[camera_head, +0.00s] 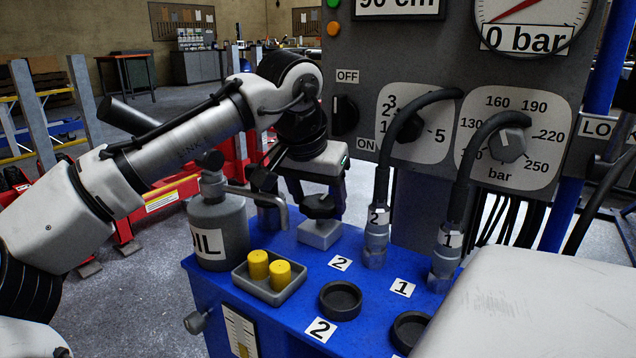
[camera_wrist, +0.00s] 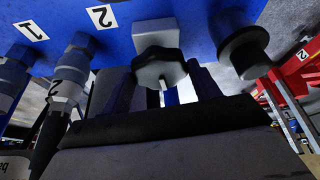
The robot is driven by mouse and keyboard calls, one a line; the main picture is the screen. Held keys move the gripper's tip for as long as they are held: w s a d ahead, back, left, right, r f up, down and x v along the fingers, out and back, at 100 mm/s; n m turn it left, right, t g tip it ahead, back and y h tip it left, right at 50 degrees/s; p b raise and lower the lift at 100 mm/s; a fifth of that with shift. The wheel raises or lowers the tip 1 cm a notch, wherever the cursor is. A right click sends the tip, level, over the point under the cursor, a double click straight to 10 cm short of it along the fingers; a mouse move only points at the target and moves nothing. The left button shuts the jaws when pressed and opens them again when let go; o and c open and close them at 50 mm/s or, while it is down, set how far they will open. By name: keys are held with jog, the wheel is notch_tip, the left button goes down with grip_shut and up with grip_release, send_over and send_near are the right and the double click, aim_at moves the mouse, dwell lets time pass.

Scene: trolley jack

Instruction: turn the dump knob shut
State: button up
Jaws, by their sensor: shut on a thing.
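The dump knob (camera_head: 320,206) appears to be the dark lobed knob on a small grey block (camera_head: 319,234) on top of the blue cabinet. It carries no readable name. My gripper (camera_head: 316,198) reaches down to it from behind, with the gripper body above the knob. In the wrist view, the knob (camera_wrist: 158,68) sits between the two fingers of my gripper (camera_wrist: 160,85), one on each side, and my gripper is shut on it. The knob's turn angle cannot be read. The gripper body partly hides the finger contact.
A grey OIL can (camera_head: 218,228) with a spout stands close left. A tray (camera_head: 270,290) with yellow caps is in front. Hose couplings 2 (camera_head: 376,243) and 1 (camera_head: 445,250) stand to the right. The control panel (camera_head: 370,70) rises behind; its gauge reads about 0 bar.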

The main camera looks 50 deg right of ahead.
dwell(0.3)
jog(key=o, duration=1)
jog(key=shift+c, duration=0.2)
jog(key=shift+r, duration=0.1)
jog(key=p+v, duration=0.6)
jog(key=v, duration=0.7)
jog(key=shift+a+r, duration=0.25)
